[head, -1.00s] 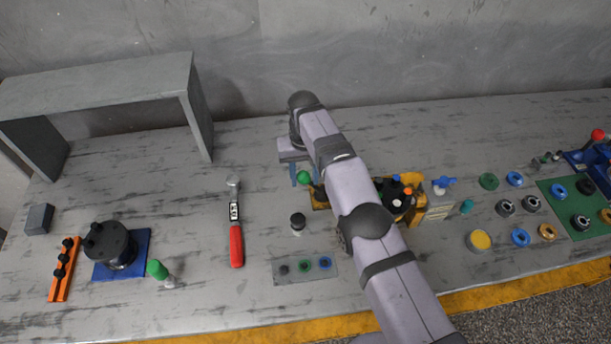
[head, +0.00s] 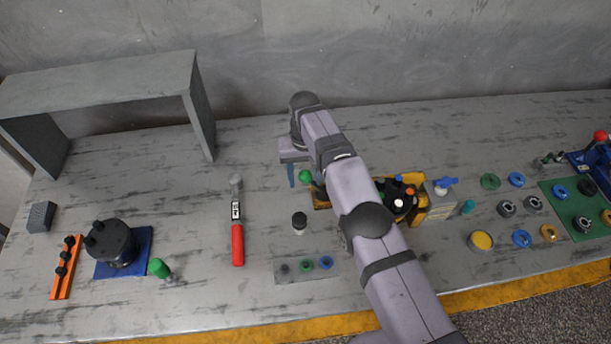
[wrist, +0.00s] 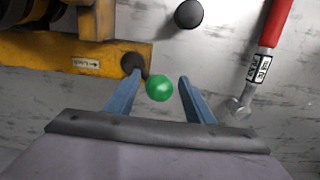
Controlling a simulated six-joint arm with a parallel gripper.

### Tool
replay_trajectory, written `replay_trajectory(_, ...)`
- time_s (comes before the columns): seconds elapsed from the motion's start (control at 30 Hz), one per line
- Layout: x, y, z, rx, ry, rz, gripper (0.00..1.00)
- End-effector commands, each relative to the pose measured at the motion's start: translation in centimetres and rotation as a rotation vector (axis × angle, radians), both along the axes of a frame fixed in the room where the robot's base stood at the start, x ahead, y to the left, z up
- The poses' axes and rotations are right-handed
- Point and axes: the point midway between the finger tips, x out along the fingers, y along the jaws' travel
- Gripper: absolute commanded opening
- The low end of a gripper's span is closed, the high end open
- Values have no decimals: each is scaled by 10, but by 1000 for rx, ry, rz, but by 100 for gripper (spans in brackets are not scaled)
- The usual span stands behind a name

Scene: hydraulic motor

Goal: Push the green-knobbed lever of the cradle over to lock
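The cradle (head: 321,202) is a yellow-orange fixture partly hidden behind my arm in the head view. It also shows at the upper left of the wrist view (wrist: 60,58), with a small label near its end. The lever's green knob (head: 305,176) stands at the cradle's left end. In the wrist view the green knob (wrist: 160,88) is between the two blue fingers of my gripper (wrist: 160,77), which is open. Gaps show on both sides of the knob. The lever's dark pivot (wrist: 132,63) is beside the left fingertip; most of its shaft is hidden.
A grey plate with several rings (head: 305,266) is in front. A grey block with a blue valve handle (head: 441,195) stands right of the cradle. Bare table separates the tool and cylinder.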

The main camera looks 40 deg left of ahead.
Motion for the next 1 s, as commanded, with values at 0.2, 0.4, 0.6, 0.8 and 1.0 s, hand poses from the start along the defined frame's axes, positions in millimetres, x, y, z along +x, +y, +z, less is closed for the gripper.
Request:
replay_trajectory(0.2, -1, 2, 21, 6, -1, 2, 45)
replay_trajectory(0.4, 0, 1, 36, 6, -3, 1, 45)
replay_trajectory(0.6, 1, 1, 50, 5, -4, 0, 45)
replay_trajectory(0.8, 1, 1, 60, 4, -4, 0, 45)
replay_trajectory(1.0, 1, 1, 59, 4, -4, 0, 45)
